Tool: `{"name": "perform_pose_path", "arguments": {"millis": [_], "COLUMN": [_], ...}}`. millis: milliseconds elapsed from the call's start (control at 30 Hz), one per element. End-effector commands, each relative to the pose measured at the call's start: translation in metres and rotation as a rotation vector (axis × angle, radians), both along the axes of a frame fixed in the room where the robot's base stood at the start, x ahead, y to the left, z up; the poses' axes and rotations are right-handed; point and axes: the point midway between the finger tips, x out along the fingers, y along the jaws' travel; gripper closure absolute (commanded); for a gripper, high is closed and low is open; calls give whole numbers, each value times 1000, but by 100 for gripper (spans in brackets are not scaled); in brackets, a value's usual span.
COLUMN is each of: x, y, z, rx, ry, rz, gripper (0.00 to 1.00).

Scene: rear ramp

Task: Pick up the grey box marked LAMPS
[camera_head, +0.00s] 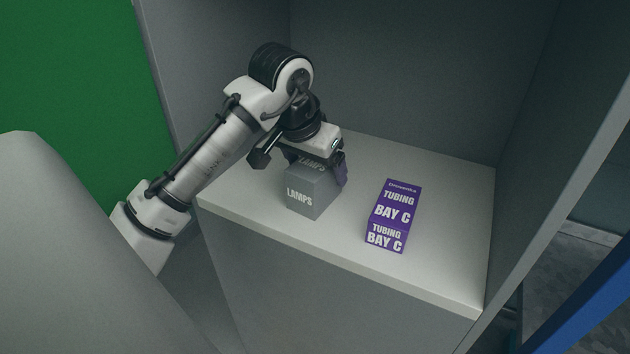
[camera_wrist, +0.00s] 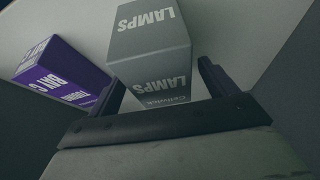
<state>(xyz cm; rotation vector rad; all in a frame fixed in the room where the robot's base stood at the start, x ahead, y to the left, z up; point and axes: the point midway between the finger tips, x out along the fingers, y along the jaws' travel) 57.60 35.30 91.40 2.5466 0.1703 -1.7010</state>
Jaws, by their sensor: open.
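The grey box marked LAMPS (camera_head: 308,192) stands on the pale shelf, left of the middle in the head view. My gripper (camera_head: 318,157) is over its top and hides part of it. In the wrist view the box (camera_wrist: 150,42) shows a lettered top and side, with its near part between my two open fingers (camera_wrist: 160,78). I see no clear contact with either finger, and the gripper is not closed on it.
A purple box marked TUBING BAY C (camera_head: 394,215) stands to the right on the shelf (camera_head: 440,270). Grey walls enclose the shelf.

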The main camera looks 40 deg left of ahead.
Motion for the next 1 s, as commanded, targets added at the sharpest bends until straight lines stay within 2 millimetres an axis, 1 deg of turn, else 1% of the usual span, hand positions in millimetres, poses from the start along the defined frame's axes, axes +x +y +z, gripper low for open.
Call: {"name": "perform_pose_path", "arguments": {"millis": [833,1000], "x": [0,0], "y": [0,0], "z": [-5,-5], "rx": [0,0], "ry": [0,0], "rz": [0,0], "gripper": [15,38]}}
